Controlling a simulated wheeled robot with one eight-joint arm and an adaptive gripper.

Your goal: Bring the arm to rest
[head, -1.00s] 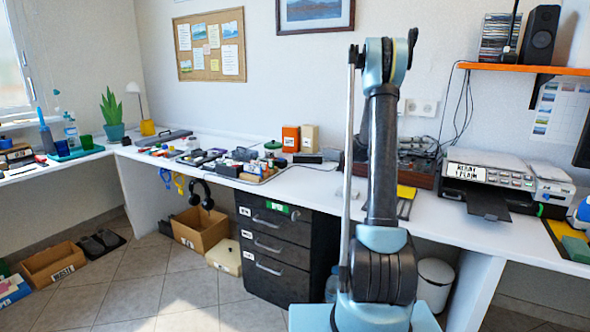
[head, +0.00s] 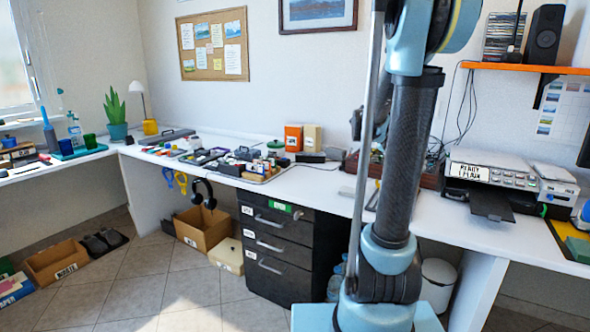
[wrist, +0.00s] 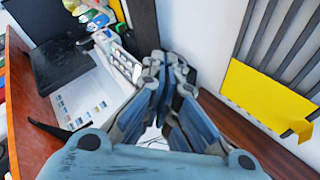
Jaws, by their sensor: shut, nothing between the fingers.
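In the wrist view my gripper (wrist: 165,75) shows at the centre with its two blue-grey fingers drawn together and nothing held between them. In the head view my arm stands upright in front of the long white desk. Its upper part runs out of the top of the picture, and I cannot make out the gripper there.
The desk carries a printer (head: 480,178) on the right and a cluttered tray (head: 262,173) left of centre. Black drawers (head: 272,248) stand beneath. An orange shelf (head: 522,68) juts from the wall at right. A yellow sheet (wrist: 268,95) shows in the wrist view.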

